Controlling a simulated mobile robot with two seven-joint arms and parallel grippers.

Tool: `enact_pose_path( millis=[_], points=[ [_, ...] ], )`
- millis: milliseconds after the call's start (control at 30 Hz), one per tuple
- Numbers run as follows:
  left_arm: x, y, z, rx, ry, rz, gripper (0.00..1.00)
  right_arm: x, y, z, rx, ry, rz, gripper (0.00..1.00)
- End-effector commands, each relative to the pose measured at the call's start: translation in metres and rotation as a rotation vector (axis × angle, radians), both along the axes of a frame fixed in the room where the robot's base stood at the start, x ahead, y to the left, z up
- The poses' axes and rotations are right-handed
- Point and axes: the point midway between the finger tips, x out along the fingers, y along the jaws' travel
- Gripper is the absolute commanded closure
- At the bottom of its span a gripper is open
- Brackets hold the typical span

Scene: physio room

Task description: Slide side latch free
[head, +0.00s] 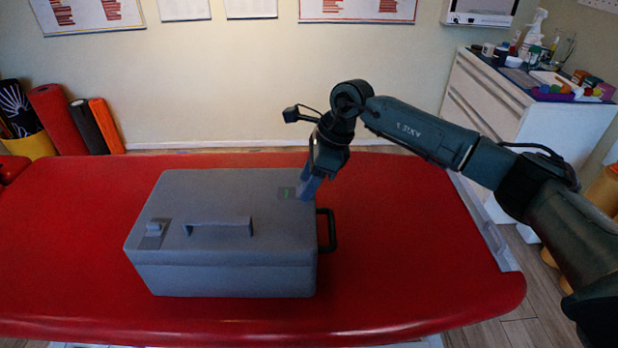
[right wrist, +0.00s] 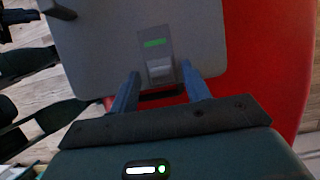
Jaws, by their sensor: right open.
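A grey case (head: 222,262) with a closed lid sits on the red treatment table. On the right end of its lid is a small latch plate (head: 287,193) with a green mark; my gripper partly hides it in the head view. The right wrist view shows the latch (right wrist: 159,68) as a grey tab below a green strip. My right gripper (head: 306,190) points down at the lid's right edge. Its two blue fingers (right wrist: 160,74) are apart, one to each side of the latch tab. I cannot tell whether they touch it.
A second latch (head: 153,232) is at the lid's left end, with a carrying handle (head: 218,227) on the lid. A black side handle (head: 327,230) sticks out below my right gripper. The red table (head: 420,240) is clear around the case. A white cabinet (head: 500,95) stands back right.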

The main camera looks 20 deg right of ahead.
Motion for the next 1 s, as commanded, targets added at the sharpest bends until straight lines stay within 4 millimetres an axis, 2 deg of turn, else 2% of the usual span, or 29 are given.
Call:
enact_pose_path(
  millis=[133,700,1000],
  points=[
    [0.0002,0.0006,-0.0002,0.001,0.000,0.000,1.00,0.0000,0.0000,0.0001,0.000,0.000,0.000,0.54],
    [0.0004,0.0011,-0.0001,0.001,0.000,0.002,1.00,0.0000,-0.0003,0.0005,0.000,0.000,-0.001,1.00],
    [0.0005,0.0009,-0.0015,0.000,-0.001,0.001,1.00,0.0011,0.0035,0.0000,0.001,0.000,0.000,1.00]
  ],
)
